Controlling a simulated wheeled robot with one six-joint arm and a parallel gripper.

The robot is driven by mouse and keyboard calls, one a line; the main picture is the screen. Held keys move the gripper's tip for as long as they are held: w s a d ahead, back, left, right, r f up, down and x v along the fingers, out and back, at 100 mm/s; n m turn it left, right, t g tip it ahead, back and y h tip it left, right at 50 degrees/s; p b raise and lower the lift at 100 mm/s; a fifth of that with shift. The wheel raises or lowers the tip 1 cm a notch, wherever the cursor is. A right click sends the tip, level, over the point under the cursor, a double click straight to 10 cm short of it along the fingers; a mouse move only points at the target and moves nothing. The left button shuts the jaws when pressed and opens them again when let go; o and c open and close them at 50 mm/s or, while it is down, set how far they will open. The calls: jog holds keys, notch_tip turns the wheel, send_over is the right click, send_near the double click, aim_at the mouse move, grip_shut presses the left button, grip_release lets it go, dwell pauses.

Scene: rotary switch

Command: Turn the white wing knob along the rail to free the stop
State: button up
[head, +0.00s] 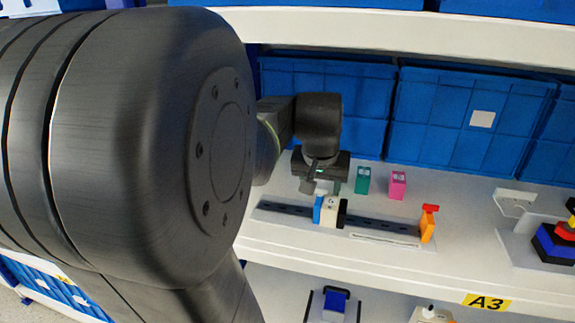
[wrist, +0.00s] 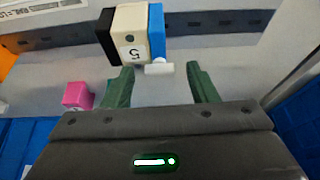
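A stop block (head: 330,211) with blue, cream and black layers sits on the dark slotted rail (head: 280,209). In the wrist view the block (wrist: 131,35) bears a number 5 on its cream face. The white wing knob (wrist: 159,69) juts from the block's near side by the blue layer, its wing lying roughly crosswise in the picture. My gripper (wrist: 161,80) is open, with one green finger on either side of the knob and gaps between. In the head view my gripper (head: 322,188) is just behind the block; the knob is hard to make out there.
An orange piece with a red top (head: 428,224) stands at the rail's right end. A green block (head: 362,180) and a pink block (head: 397,185) stand behind the rail, right of my gripper. Blue bins (head: 455,115) line the back of the shelf.

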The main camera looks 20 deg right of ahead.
jog(key=v, duration=0.7)
jog(key=shift+r, duration=0.2)
jog(key=shift+s+a+f, duration=0.1)
jog(key=x, duration=0.7)
jog(key=shift+f, duration=0.35)
jog(key=shift+r+m+h+b, duration=0.2)
jog(key=shift+m+h+b, duration=0.1)
jog(key=shift+m, duration=0.3)
jog(key=shift+r+n, duration=0.1)
jog(key=shift+n, duration=0.2)
